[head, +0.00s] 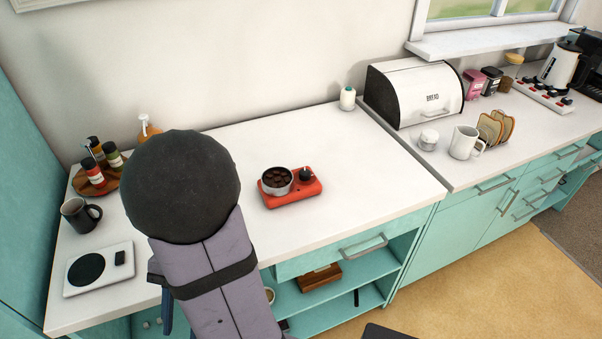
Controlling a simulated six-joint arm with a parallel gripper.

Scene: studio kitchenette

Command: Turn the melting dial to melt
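A small red melting unit (299,196) sits on the white counter right of my arm in the head view. A round metal pot (276,182) with dark brown pieces, which look like chocolate, stands on its left part. The black dial (306,175) is on the right part of the unit. Its marks and pointer are too small to read, so I cannot tell its setting. My arm rises in front of the counter at left centre, with a dark rounded part over a purple-grey link. My gripper does not show, and nothing visible touches the dial.
A white scale (99,270), a dark mug (80,215) and a wooden tray (111,183) with spice jars are at left. A white bread box (416,94), white mug (465,143) and toast rack (494,129) are at right. The counter around the red unit is clear.

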